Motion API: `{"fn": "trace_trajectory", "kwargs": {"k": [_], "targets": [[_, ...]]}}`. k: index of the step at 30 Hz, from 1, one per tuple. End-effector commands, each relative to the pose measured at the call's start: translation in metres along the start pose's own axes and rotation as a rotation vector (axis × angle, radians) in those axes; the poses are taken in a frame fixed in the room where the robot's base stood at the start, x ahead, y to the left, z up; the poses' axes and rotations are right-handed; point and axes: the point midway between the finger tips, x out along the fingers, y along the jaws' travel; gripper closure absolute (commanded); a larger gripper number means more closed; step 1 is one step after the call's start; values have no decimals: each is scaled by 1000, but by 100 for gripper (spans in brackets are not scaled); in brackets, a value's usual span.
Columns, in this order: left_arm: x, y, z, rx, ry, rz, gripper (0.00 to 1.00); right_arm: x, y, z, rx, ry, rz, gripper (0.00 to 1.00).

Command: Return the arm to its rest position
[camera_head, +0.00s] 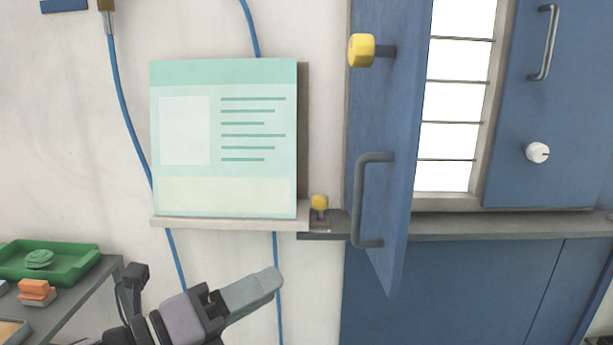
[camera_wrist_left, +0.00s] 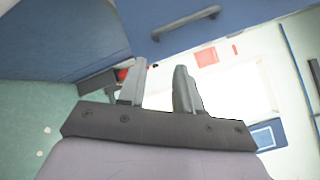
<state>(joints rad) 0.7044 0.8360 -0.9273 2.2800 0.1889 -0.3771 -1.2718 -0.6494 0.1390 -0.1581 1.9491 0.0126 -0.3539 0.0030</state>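My left arm comes in at the bottom of the head view, with the left gripper (camera_head: 268,283) pointing right and slightly up. It is in front of the pale wall, below the ledge and left of the blue cabinet. In the left wrist view the gripper (camera_wrist_left: 159,78) shows two grey fingers with a clear gap between them. Nothing is held in that gap. My right arm and right gripper are not in the head view.
A blue door (camera_head: 388,120) stands swung open, with a grey handle (camera_head: 362,200) right of my gripper. A mint-coloured board (camera_head: 224,185) rests on a ledge (camera_head: 230,224). A green tray (camera_head: 75,270) sits on a side table at left. Blue cables hang along the wall.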

Motion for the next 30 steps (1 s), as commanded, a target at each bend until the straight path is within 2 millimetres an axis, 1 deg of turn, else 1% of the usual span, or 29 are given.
{"fn": "trace_trajectory", "kwargs": {"k": [1,5,8,11,14,17,20,21,23,24,26,27,30], "targets": [[2,11,-6,-113,-14,8,66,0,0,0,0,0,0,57],[3,38,-15,-388,-65,27,66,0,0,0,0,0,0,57],[1,63,-23,-602,-117,49,66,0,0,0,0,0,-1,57],[-5,91,-33,-814,-181,75,66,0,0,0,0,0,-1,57],[-16,123,-45,-1027,-258,105,66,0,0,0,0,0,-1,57],[-32,156,-60,-1234,-351,138,66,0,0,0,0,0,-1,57],[-53,191,-81,-1437,-460,175,66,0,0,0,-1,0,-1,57],[-64,205,-90,-1516,-508,189,66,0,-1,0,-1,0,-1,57],[-81,226,-106,-1630,-587,213,66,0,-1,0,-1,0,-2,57],[-94,239,-117,-1705,-644,227,66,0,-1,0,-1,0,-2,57],[-115,258,-136,-1810,-733,250,66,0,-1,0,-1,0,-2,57],[-129,269,-148,-1872,-792,263,66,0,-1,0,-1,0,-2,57],[-164,290,-177,-2000,-932,292,66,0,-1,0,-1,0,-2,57]]}}
